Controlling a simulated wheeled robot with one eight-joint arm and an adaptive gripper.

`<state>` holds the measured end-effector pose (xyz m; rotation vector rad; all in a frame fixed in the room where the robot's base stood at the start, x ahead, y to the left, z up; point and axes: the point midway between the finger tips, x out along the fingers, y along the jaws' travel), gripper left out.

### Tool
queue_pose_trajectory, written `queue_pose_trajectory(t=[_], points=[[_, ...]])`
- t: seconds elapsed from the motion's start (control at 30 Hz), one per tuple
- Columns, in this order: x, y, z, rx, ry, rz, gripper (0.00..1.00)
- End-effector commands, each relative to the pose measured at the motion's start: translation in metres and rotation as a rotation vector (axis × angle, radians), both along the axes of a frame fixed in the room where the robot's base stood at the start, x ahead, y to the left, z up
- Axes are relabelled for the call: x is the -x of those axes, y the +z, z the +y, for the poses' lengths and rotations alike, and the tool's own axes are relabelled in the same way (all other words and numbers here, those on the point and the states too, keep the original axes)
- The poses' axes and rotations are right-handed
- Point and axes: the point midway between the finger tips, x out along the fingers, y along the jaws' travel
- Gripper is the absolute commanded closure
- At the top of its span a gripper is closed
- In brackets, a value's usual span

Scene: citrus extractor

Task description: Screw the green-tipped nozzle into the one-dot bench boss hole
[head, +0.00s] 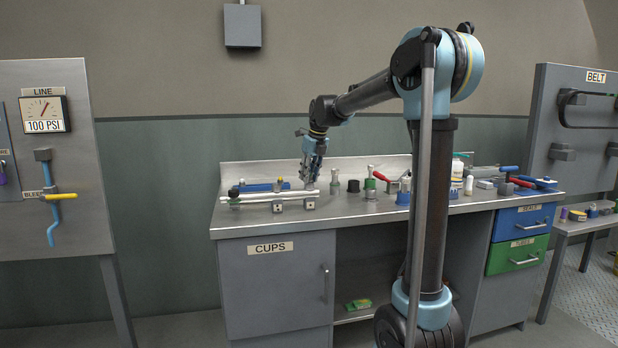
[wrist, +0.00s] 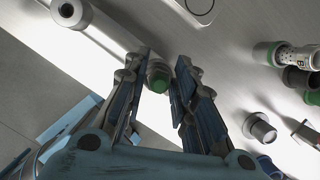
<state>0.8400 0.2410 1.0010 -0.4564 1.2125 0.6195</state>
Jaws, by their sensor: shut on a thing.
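My gripper (wrist: 160,88) has its fingers closed around a small piece with a green end (wrist: 158,76), which looks like the green-tipped nozzle. The fingers hide most of its body. In the head view my gripper (head: 311,178) points down over the left part of the bench, just above and behind a pale bar (head: 262,196) near the front edge. Two small blocks (head: 278,207) (head: 310,205) with dark marks sit at this bar. I cannot tell which has one dot. In the wrist view a round collar with a dark opening (wrist: 67,10) sits at upper left, apart from the nozzle.
The steel bench (head: 345,205) also holds a blue tool (head: 262,187), a green-banded grey fitting (head: 370,184) and a black cup (head: 353,186). Green-ringed parts (wrist: 264,53) and a grey knob (wrist: 261,130) lie to the right in the wrist view. A low wall backs the bench.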

Motion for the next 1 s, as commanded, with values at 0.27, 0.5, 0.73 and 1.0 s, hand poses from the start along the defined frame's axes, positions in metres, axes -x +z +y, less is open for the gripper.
queue_pose_trajectory(t=[0.27,0.5,0.73,1.0], points=[[-0.0008,0.0,-0.001,0.002,-0.107,-0.002,0.99],[-0.0011,-0.0001,-0.0017,0.002,-0.153,-0.002,0.99],[-0.0008,-0.0001,-0.0013,0.001,-0.151,-0.001,0.64],[-0.0004,-0.0002,-0.0008,0.002,-0.131,0.0,0.64]])
